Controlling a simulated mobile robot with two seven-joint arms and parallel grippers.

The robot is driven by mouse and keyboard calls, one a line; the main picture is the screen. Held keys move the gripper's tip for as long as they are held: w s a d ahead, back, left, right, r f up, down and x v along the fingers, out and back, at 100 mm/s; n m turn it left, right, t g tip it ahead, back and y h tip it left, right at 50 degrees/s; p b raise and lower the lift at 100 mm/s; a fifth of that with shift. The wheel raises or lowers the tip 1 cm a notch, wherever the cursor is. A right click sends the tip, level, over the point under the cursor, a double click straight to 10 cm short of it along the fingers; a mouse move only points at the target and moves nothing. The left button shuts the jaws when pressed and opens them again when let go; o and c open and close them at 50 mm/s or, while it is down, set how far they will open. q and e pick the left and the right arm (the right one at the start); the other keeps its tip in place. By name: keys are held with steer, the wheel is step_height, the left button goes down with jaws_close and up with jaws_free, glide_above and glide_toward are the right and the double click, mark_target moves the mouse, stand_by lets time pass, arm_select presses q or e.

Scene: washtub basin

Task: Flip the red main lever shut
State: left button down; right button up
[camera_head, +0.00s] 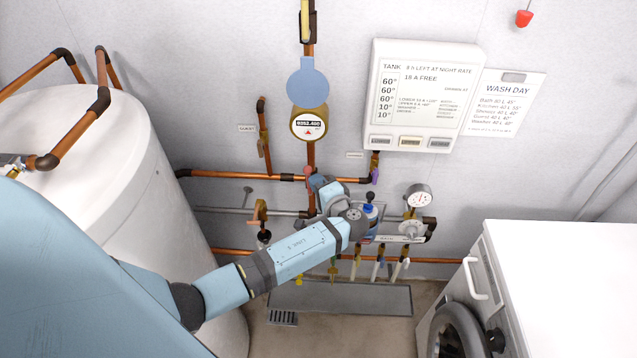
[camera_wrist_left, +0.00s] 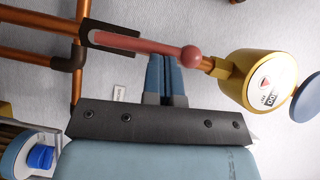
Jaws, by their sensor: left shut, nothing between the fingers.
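The red main lever (camera_wrist_left: 145,46) shows in the left wrist view as a red bar with a round ball end, coming out of a dark bracket. It lies roughly in line with the copper pipe to the brass meter (camera_wrist_left: 258,80). My left gripper (camera_wrist_left: 166,60) is shut and empty, its blue fingertips close beside the lever near the ball end; I cannot tell whether they touch it. In the head view my left gripper (camera_head: 318,184) is at the pipe below the meter (camera_head: 309,124). Only a small red part of the lever (camera_head: 309,171) shows there.
A white tank (camera_head: 110,150) stands on the left and a white washing machine (camera_head: 560,290) on the right. A pressure gauge (camera_head: 419,196) and several small valves sit right of my gripper. A wall box (camera_head: 420,95) hangs above. Copper pipes (camera_head: 245,175) cross the wall.

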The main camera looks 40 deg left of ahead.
arm_select(q)
steer(key=s+a+f+n+t+h+p, duration=0.1)
steer(key=s+a+f+n+h, duration=0.2)
steer(key=a+n+h, duration=0.4)
steer(key=s+n+h, duration=0.1)
steer(key=n+h, duration=0.1)
steer(key=shift+s+f+n+t, duration=0.15)
steer(key=shift+f+n+t, duration=0.15)
steer(key=shift+n+t, duration=0.1)
stand_by(0.6)
steer(key=shift+a+f, duration=0.1)
stand_by(0.5)
